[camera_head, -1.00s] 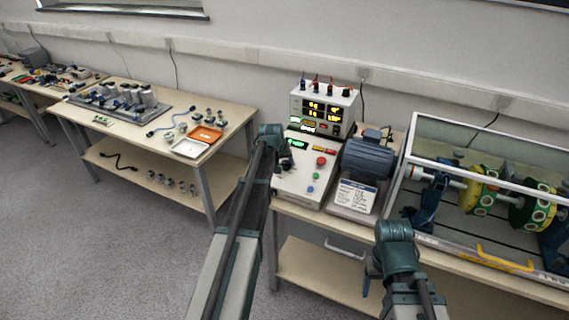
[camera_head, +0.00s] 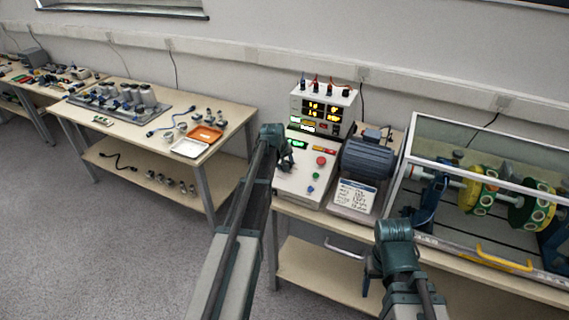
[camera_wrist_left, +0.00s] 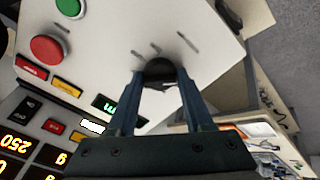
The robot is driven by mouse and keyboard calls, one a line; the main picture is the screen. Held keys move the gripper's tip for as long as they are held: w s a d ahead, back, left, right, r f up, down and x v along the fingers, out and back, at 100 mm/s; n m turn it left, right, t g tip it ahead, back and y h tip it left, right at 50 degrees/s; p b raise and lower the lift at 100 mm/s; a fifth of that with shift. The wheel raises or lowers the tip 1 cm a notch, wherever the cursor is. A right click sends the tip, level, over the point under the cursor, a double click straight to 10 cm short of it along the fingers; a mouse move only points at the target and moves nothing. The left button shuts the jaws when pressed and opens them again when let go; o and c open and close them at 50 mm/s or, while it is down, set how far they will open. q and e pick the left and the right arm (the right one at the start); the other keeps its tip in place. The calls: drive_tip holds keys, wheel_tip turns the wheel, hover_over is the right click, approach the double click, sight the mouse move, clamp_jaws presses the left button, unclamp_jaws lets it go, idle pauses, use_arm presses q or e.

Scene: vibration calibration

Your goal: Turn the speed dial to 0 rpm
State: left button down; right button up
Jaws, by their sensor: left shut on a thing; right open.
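The speed dial (camera_wrist_left: 160,68) is a dark round knob on the sloped face of the white control box (camera_wrist_left: 215,45). In the left wrist view my left gripper (camera_wrist_left: 161,82) has one finger on each side of the dial and is shut on it. In the head view the left gripper (camera_head: 286,158) is at the left side of the control box (camera_head: 300,183) and mostly hides the dial. A green-lit display (camera_head: 297,143) is on the box, too small to read. My right gripper (camera_head: 369,281) is open and empty, low in front of the bench.
A red button (camera_head: 321,161) and other buttons sit right of the dial. A power supply (camera_head: 345,105) stands behind, and a motor (camera_head: 369,159) with a glass-covered rotor rig stands to the right. Another table (camera_head: 225,122) with parts is at the left, with floor between.

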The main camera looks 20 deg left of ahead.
use_arm(q)
drive_tip(key=shift+c, duration=1.5)
unclamp_jaws()
drive_tip(key=shift+r, duration=0.15)
drive_tip(key=p+v, duration=1.2)
drive_tip(key=v, duration=0.1)
drive_tip(key=shift+s+r, duration=0.2)
drive_tip(key=shift+s, duration=0.05)
